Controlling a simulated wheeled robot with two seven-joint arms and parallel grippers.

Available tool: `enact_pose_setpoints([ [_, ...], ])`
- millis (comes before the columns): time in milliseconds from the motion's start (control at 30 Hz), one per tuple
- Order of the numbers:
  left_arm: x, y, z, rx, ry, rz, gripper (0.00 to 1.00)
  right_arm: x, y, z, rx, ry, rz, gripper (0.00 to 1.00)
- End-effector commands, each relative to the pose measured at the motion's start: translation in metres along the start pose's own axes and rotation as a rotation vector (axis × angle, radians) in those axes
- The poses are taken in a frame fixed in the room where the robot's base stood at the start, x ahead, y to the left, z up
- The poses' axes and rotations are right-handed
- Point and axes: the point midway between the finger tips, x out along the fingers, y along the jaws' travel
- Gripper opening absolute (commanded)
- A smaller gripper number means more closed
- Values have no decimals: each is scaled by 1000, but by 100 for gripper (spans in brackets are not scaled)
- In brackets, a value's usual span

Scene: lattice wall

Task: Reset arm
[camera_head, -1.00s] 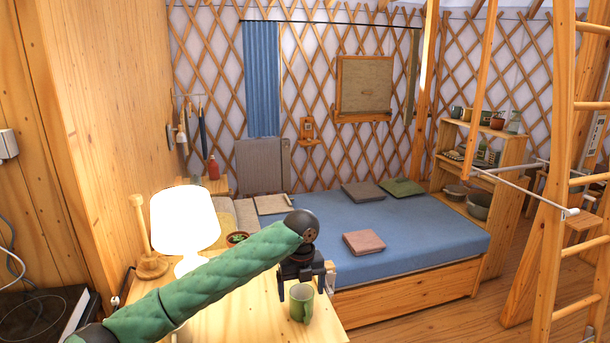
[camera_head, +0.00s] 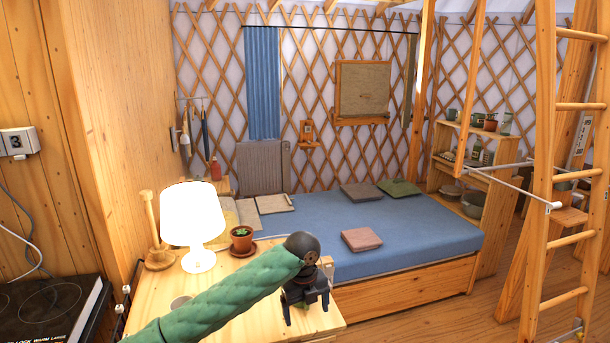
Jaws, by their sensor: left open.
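My left arm in its green sleeve reaches in from the lower left across the wooden table (camera_head: 240,325). My left gripper (camera_head: 307,311) is open and points down over the table's right part, with its black fingers spread. I cannot tell whether the gripper touches anything. My right gripper is not in view.
A blue bed (camera_head: 410,235) lies beyond. A cooktop (camera_head: 45,305) is at lower left, a ladder (camera_head: 540,190) at right.

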Motion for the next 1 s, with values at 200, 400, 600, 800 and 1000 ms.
enact_pose_setpoints([
  [200,23,2,-25,-106,16,-49,87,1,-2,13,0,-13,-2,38],
  [400,50,8,-57,-281,43,-120,87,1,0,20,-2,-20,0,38],
  [600,74,20,-87,-484,74,-185,87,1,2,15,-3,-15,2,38],
  [800,94,38,-112,-705,108,-241,87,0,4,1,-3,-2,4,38],
  [1000,112,63,-136,-937,140,-286,87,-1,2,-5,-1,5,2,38],
])
